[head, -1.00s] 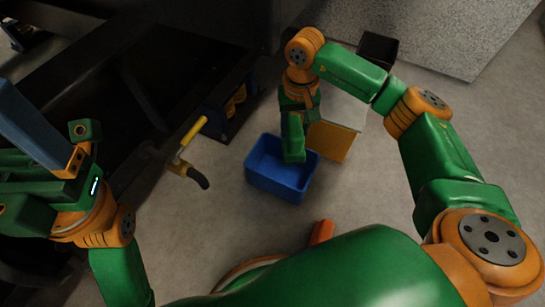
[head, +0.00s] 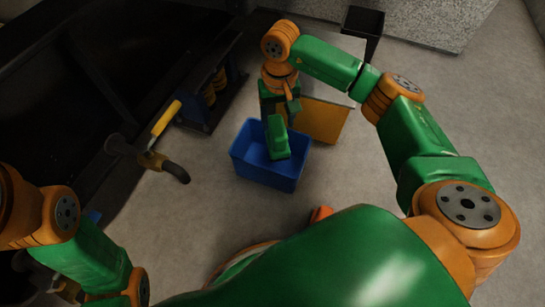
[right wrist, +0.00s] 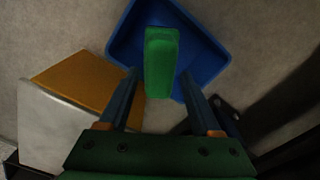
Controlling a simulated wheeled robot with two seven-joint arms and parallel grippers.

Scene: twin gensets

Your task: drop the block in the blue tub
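The block (head: 277,138) is green and longer than it is wide. It hangs below my right gripper (head: 274,112), over the open top of the blue tub (head: 262,172). In the right wrist view the block (right wrist: 161,62) shows between the two blue fingers of my right gripper (right wrist: 160,76), with the tub (right wrist: 208,60) behind it.
A yellow-sided box with a pale top (head: 322,118) stands right beside the tub. A dark bin (head: 364,22) is farther back. A yellow-handled valve or lever (head: 160,130) and dark machinery are on the left. The floor around the tub's front is clear.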

